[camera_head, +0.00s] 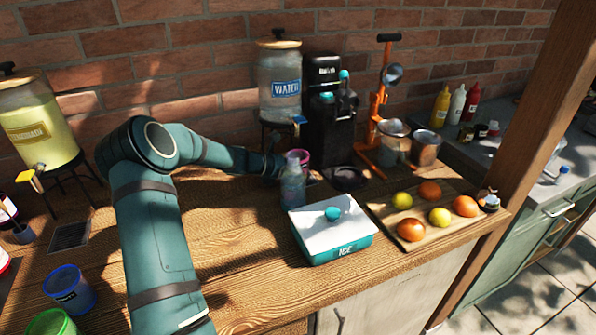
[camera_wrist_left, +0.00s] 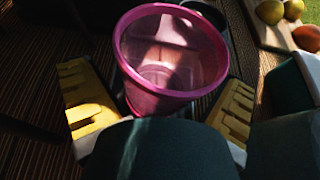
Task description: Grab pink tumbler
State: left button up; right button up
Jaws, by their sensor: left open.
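My left gripper (camera_wrist_left: 160,100) is open, with one yellow finger pad on each side of the tumbler. Whether the pads touch it I cannot tell. My right gripper is not in view.
A white-lidded ice box (camera_head: 325,240) sits nearer the front. A water dispenser (camera_head: 279,80) and a black machine (camera_head: 330,125) stand behind. A fruit board (camera_head: 450,191) lies to the right.

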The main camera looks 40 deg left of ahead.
pick_arm(q)
jog(key=c, duration=1.3)
jog(key=shift+c, duration=0.2)
jog(key=shift+r, duration=0.25)
jog(key=shift+r+p, duration=0.3)
jog(key=shift+r, duration=0.15)
jog(key=s+a, duration=0.1)
jog(key=s, duration=0.1)
jog(key=s+a, duration=0.1)
jog(key=s, duration=0.1)
jog(key=s+a+p, duration=0.1)
jog(key=s+a, duration=0.1)
jog(key=s, duration=0.1)
notch_tip(320, 180, up, 14)
jog(key=p, duration=0.2)
jog(key=shift+f+p, duration=0.2)
jog(key=shift+p, duration=0.2)
dwell(0.6)
